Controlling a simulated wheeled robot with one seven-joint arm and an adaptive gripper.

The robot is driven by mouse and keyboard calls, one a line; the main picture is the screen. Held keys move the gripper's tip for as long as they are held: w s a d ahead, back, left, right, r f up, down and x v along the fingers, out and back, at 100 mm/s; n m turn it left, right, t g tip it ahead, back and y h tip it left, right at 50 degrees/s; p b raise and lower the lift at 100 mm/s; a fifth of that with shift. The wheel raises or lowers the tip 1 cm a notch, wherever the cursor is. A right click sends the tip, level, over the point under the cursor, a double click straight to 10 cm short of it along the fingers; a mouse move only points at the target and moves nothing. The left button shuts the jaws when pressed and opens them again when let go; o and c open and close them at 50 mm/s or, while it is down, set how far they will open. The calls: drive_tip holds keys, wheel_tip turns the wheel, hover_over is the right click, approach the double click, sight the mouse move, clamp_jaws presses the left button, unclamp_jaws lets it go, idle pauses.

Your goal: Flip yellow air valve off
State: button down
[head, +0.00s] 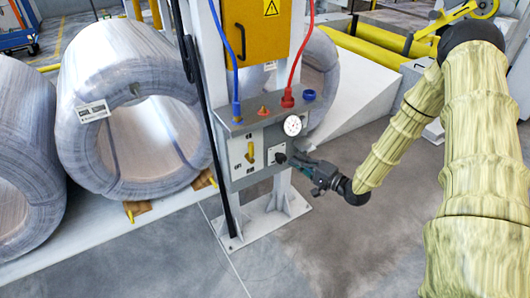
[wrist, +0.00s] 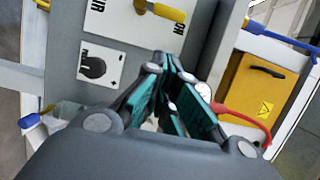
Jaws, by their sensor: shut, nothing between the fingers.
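The yellow air valve handle (head: 250,152) is on a white plate on the front of the grey control box and stands about upright in the head view. My gripper (head: 284,159) is to the right of the valve in the head view, near the small black knob (head: 280,157). In the wrist view the fingertips of my gripper (wrist: 164,62) are close together and empty, below the handle. I cannot tell whether they touch the box.
A round gauge (head: 292,125) is on the box above my gripper. Blue (head: 236,105) and red (head: 288,98) hoses come off its top, below a yellow cabinet (head: 255,30). Large wrapped coils (head: 85,75) stand at left. The grey floor below my arm is clear.

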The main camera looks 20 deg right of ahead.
sight(250, 151)
idle(0.4)
drive_tip(key=s+a+x, duration=0.1)
drive_tip(key=a+x, duration=0.1)
drive_tip(key=x, duration=1)
drive_tip(key=shift+w+a, duration=0.2)
drive_tip(key=shift+a, duration=0.2)
